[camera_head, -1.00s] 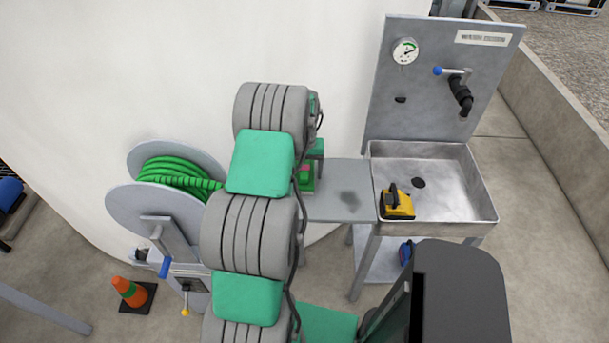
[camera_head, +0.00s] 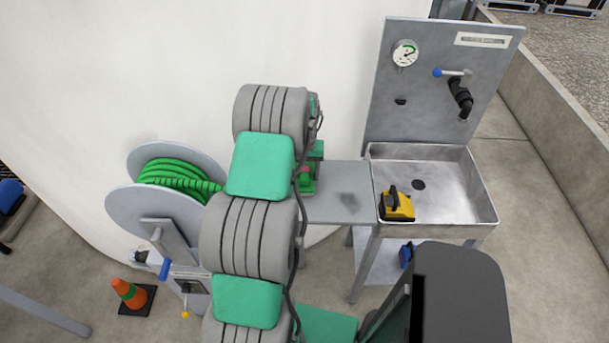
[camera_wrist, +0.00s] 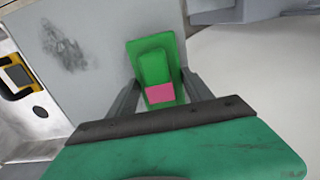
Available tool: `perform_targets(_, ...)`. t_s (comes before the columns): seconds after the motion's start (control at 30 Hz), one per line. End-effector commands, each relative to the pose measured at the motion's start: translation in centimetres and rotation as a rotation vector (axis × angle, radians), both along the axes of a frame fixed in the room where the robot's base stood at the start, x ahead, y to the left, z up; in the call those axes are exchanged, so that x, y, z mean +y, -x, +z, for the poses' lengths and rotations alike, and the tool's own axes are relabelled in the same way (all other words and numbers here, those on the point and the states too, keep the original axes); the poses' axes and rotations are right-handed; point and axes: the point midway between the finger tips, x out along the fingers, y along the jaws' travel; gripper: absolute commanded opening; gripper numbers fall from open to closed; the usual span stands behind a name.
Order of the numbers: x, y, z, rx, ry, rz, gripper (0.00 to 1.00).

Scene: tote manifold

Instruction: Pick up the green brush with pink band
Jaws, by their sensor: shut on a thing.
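The green brush with the pink band (camera_wrist: 153,62) shows in the wrist view at the upper middle, between the two fingers of my gripper (camera_wrist: 160,88). My gripper is shut on the brush, with one finger on each side of it. In the head view, part of the brush (camera_head: 307,186) shows at the left end of the grey side shelf, beside my arm. My arm hides the rest of it and most of my gripper. I cannot tell whether the brush touches the shelf.
The grey side shelf (camera_head: 338,205) joins a metal sink (camera_head: 450,175). A yellow and black brush-like tool (camera_head: 397,206) sits in the sink's front left corner. A green hose reel (camera_head: 175,180) and an orange cone (camera_head: 130,293) stand to the left. A blue object (camera_head: 406,254) is below the sink.

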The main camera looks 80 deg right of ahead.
Motion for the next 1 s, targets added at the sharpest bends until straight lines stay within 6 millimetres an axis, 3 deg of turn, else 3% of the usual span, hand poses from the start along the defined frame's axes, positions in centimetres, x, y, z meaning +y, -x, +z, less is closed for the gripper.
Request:
perform_targets(0.13, -0.2, 0.0, 1.1, 0.0, 0.006, 0.0, 0.14)
perform_targets(0.23, -0.2, 0.1, 3.0, -0.001, 0.008, -0.001, 0.14)
perform_targets(0.47, 0.1, 5.8, 9.1, 0.0, 0.007, -0.006, 0.14)
perform_targets(0.6, 0.4, 10.0, 10.7, 0.0, 0.003, -0.006, 0.14)
perform_targets(0.7, 0.5, 12.1, 11.8, 0.0, 0.003, -0.004, 0.14)
perform_targets(0.83, 0.6, 13.6, 12.6, 0.0, 0.001, -0.001, 0.14)
perform_targets(1.0, 0.6, 14.0, 12.9, 0.0, 0.001, 0.001, 0.14)
